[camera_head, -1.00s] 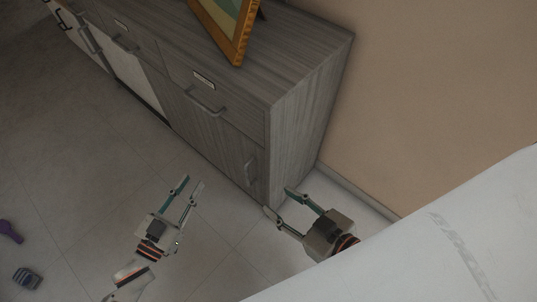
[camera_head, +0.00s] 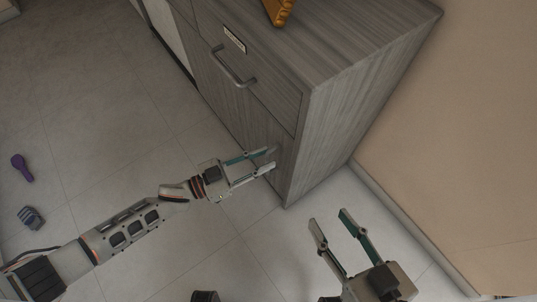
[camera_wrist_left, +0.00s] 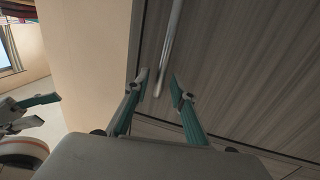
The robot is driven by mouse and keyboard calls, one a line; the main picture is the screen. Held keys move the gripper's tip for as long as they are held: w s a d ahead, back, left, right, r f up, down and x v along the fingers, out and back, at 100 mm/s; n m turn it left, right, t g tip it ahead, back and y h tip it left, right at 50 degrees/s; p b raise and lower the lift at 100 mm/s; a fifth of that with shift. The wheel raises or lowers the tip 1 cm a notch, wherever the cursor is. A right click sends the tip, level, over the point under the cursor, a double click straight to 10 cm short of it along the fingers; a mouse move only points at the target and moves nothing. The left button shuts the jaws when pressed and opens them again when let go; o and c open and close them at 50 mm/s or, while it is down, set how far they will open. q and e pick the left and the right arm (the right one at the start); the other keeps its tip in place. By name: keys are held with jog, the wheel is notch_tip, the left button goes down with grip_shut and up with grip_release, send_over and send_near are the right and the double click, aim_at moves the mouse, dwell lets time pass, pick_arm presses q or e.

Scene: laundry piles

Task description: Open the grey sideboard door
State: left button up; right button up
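The grey sideboard (camera_head: 350,90) has a wood-grain front. Its door (camera_head: 235,115) is below the drawer and looks shut. In the left wrist view the door (camera_wrist_left: 235,60) fills the right side, and its metal bar handle (camera_wrist_left: 170,45) runs between the lines of my left gripper's open fingers (camera_wrist_left: 160,82). I cannot tell whether the bar is truly between the fingertips or just beyond them. In the head view my left gripper (camera_head: 270,160) is at the door's right edge and hides most of the handle. My right gripper (camera_head: 330,216) is open and empty, in front of the sideboard's right end.
A drawer handle (camera_head: 232,68) sticks out above the door. A beige wall (camera_head: 460,150) is at the right. A purple brush (camera_head: 21,167) and a dark object (camera_head: 32,217) lie on the open tiled floor at left.

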pick_arm(q)
jog(key=shift+x, duration=0.9)
grip_shut()
jog(key=shift+w, duration=0.1)
